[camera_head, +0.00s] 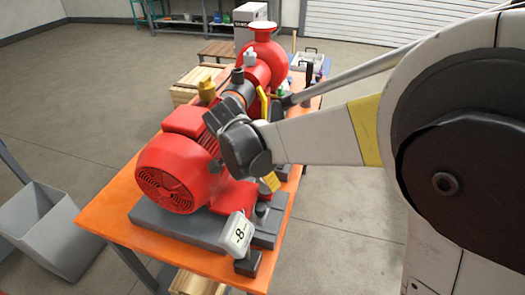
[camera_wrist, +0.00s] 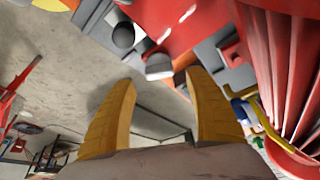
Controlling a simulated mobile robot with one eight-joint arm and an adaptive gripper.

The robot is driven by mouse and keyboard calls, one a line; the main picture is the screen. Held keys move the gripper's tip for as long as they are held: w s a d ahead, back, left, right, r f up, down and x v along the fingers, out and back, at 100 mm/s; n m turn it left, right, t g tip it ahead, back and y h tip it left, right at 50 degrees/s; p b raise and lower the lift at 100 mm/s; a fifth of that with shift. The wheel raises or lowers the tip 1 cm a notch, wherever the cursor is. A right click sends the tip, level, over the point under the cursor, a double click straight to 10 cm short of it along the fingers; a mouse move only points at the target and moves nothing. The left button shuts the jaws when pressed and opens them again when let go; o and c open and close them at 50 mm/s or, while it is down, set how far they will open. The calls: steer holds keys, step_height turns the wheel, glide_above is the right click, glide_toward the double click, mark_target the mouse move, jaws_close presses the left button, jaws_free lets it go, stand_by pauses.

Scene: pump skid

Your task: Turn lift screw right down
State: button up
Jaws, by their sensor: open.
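My gripper (camera_wrist: 163,78) shows two yellow fingers spread apart with nothing between them in the wrist view. In the head view a yellow finger (camera_head: 271,182) shows beside the red motor (camera_head: 172,172), above the grey base. A small grey cylindrical piece (camera_wrist: 158,67) lies in line with the gap between the fingertips, and a dark round knob (camera_wrist: 123,35) is to its upper left. In the head view a dark upright cylinder (camera_head: 263,208) stands just below the finger. I cannot tell which of these is the right lift screw. A white readout (camera_head: 238,233) shows -8.
The motor and red pump (camera_head: 262,62) stand on an orange table (camera_head: 105,218). A yellow curved bar (camera_head: 263,103) rises by the coupling. A grey bin (camera_head: 40,225) stands on the floor at left. Open floor lies on the table's right.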

mark_target(266, 187)
steer(key=shift+b+x, duration=0.45)
steer(key=shift+x, duration=1.4)
steer(key=c, duration=1.2)
steer(key=shift+n, duration=0.3)
steer(key=n+y, duration=0.1)
steer(key=n, duration=0.1)
steer(key=n+t+y+p, duration=0.1)
steer(key=n, duration=0.2)
steer(key=shift+n, duration=0.3)
steer(key=n+y, duration=0.1)
steer(key=n, duration=0.2)
steer(key=n+y, duration=0.1)
steer(key=n, duration=0.2)
steer(key=shift+y+p, duration=0.3)
steer(key=shift+p, duration=0.05)
steer(key=n+y, duration=0.1)
steer(key=n, duration=0.4)
steer(key=shift+d+n+g+y, duration=0.1)
steer(key=shift+n+g+y, duration=0.2)
steer(key=shift+y, duration=0.1)
steer(key=n+g, duration=0.1)
steer(key=n, duration=0.2)
steer(key=n+y, duration=0.1)
steer(key=n, duration=0.2)
steer(key=shift+g, duration=0.4)
